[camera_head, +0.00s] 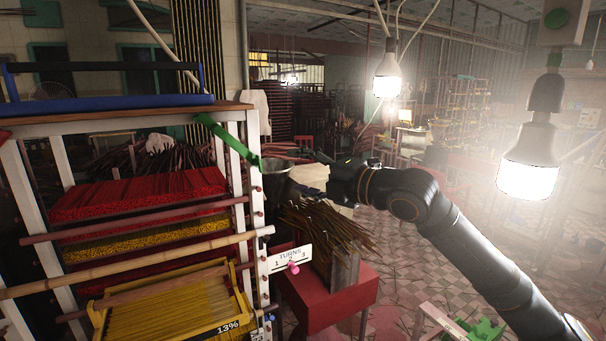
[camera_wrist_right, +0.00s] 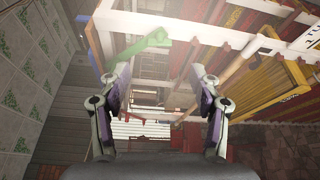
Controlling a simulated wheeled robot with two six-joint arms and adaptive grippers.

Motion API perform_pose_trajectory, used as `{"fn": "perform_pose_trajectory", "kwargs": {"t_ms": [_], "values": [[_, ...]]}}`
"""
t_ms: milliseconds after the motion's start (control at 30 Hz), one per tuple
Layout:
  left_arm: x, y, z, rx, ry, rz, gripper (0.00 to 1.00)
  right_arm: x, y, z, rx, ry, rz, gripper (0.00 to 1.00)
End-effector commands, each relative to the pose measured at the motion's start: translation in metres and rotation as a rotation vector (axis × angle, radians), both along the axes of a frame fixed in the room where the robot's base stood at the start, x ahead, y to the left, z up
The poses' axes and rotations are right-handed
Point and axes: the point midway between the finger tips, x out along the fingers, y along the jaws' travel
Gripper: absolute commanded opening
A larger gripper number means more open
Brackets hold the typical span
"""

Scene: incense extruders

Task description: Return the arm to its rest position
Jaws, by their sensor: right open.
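My right arm (camera_head: 480,250) reaches in from the lower right of the head view, across to the side of the rack. My right gripper (camera_head: 345,178) is at its end, beside the rack's right post; its fingertips are hard to make out there. In the right wrist view the right gripper (camera_wrist_right: 161,80) has its two fingers spread wide with nothing between them. A green lever (camera_head: 228,140) sticks out from the rack's top right. The lever also shows in the right wrist view (camera_wrist_right: 147,46), beyond the fingers and apart from them. My left gripper is not in view.
The rack's white post (camera_head: 257,210) stands close left of the gripper. A bundle of brown sticks (camera_head: 325,225) stands on a red stand (camera_head: 335,300) below the arm. A lit bulb (camera_head: 528,165) hangs at the right. Tiled floor (camera_head: 400,290) shows below the arm.

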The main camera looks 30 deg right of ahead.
Motion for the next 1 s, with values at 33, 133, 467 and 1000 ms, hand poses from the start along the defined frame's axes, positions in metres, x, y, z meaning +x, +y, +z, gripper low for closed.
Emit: {"fn": "perform_pose_trajectory", "kwargs": {"t_ms": [33,133,467,1000], "values": [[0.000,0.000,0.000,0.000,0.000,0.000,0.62,-0.002,0.000,-0.001,-0.005,0.003,-0.001,0.64],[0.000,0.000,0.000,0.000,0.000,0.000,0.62,-0.004,0.000,-0.001,-0.003,0.006,0.003,0.64],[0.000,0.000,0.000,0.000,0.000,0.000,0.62,-0.005,0.001,0.000,0.000,0.005,0.006,0.64],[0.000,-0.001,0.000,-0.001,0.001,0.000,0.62,0.084,-0.111,-0.127,0.429,0.210,-0.266,0.64]]}}
